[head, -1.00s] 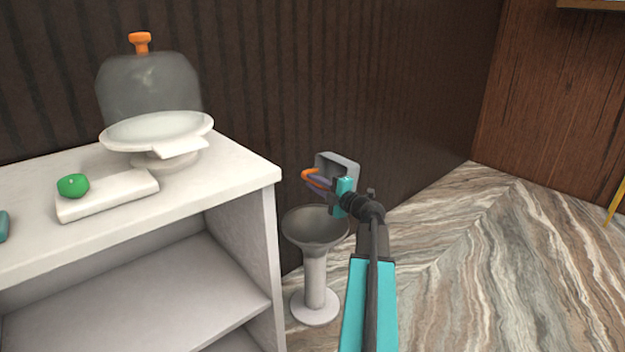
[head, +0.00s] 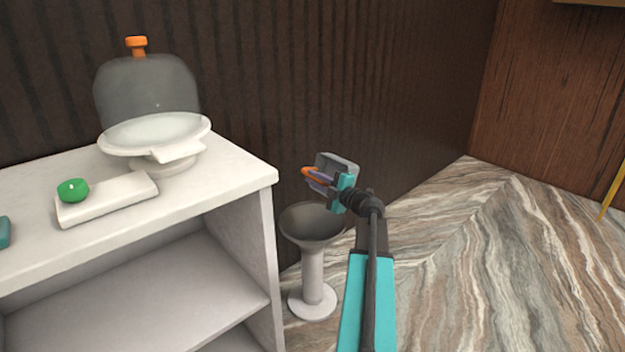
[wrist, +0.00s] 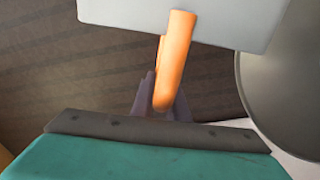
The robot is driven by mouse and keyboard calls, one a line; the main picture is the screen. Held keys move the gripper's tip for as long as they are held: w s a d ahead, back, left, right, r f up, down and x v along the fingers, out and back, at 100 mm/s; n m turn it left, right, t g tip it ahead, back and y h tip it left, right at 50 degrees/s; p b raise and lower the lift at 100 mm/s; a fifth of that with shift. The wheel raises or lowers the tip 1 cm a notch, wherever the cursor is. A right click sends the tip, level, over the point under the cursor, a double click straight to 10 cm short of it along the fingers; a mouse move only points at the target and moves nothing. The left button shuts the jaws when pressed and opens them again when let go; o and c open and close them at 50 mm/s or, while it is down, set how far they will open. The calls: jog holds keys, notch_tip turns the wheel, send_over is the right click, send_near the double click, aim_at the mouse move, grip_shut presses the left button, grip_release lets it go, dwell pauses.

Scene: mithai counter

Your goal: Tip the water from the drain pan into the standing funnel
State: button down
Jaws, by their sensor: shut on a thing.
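The drain pan (head: 338,164) is a small grey pan with an orange handle (head: 311,172). My gripper (head: 321,184) is shut on the orange handle and holds the pan in the air, tilted, above and slightly right of the standing funnel (head: 313,240). In the wrist view the orange handle (wrist: 175,60) runs from between the fingers up to the pan's pale grey wall (wrist: 215,15). The funnel's grey bowl (wrist: 285,90) shows at the right there. The funnel stands on a white stem and round foot on the floor. I cannot see any water in the pan.
A white counter (head: 225,175) stands close on the funnel's left. On it are a glass dome with orange knob (head: 150,90), a white stand (head: 160,150), and a white block with a green ball (head: 73,190).

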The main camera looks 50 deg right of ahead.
aim_at(338, 159)
jog(key=d+m+p, duration=0.1)
jog(key=d+m, duration=0.1)
jog(key=d+r+m+p, duration=0.1)
jog(key=d+m+p, duration=0.1)
jog(key=d+m, duration=0.1)
jog(key=shift+s+m, duration=0.15)
jog(key=shift+m, duration=0.15)
jog(key=d+m+p, duration=0.3)
jog(key=m, duration=0.1)
jog(key=shift+s+d+r+p, duration=0.1)
jog(key=shift+d+p, duration=0.1)
jog(key=shift+p, duration=0.15)
jog(key=m+p, duration=0.1)
jog(key=p, duration=0.1)
jog(key=shift+d+p, duration=0.3)
jog(key=shift+d, duration=0.05)
jog(key=d+m+p, duration=0.1)
jog(key=m+p, duration=0.1)
jog(key=p, duration=0.2)
jog(key=d+m+p, duration=0.1)
jog(key=p, duration=0.3)
jog(key=shift+s+d+m, duration=0.1)
jog(key=shift+d+m, duration=0.15)
jog(key=shift+m, duration=0.15)
jog(key=shift+r+p, duration=2.2)
jog(key=shift+p, duration=0.25)
jog(key=shift+a, duration=0.15)
